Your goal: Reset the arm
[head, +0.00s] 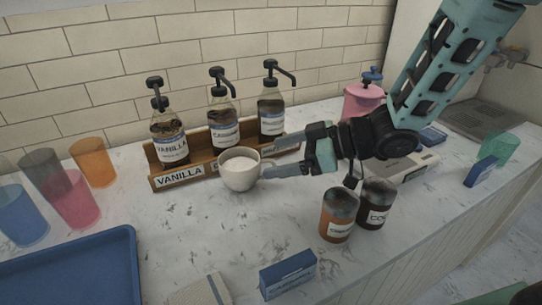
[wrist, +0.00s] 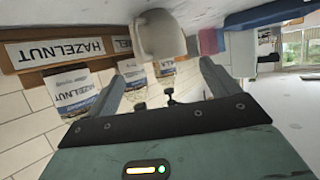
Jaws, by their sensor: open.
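My gripper (head: 270,156) is open, with its two fingers pointing left across the counter. A white cup (head: 240,172) holding a pale drink stands upright on the counter just beyond the fingertips. The lower finger ends close to the cup's handle; I cannot tell whether they touch. In the wrist view my gripper (wrist: 160,78) shows apart-standing fingers with no object held between them, and the cup (wrist: 160,36) appears upside down beyond the tips.
Behind the cup, a wooden rack (head: 166,181) holds three syrup bottles (head: 223,126). Two brown jars (head: 339,216) stand in front of the gripper. Coloured tumblers (head: 92,162) and a blue tray (head: 75,272) are at left. A pink canister (head: 362,102) stands behind the arm. Counter between cup and tray is clear.

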